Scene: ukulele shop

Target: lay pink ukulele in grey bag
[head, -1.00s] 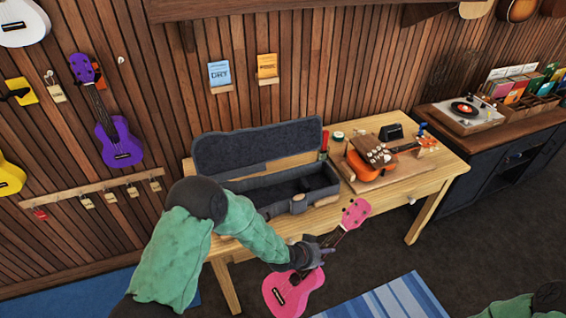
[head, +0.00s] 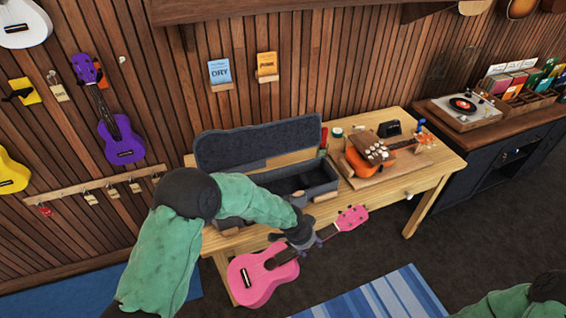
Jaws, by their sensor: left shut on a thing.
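The pink ukulele (head: 262,275) is in front of the table's front edge, body at lower left and pink headstock (head: 352,217) at upper right. My left gripper (head: 312,240) is shut on its neck. The grey bag (head: 312,178), a case-like holder, lies open on the table with its lid (head: 258,143) raised at the back. Its inside looks empty where I can see it; my left arm hides its front left part. My right gripper is out of view; only part of my right arm shows at the lower right.
The wooden table (head: 433,160) also bears an orange ukulele (head: 362,163) on a board, with small items around it. A purple ukulele (head: 121,138) hangs on the wall at left. A dark cabinet with a record player (head: 465,106) stands at right. A blue striped rug (head: 375,298) lies in front.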

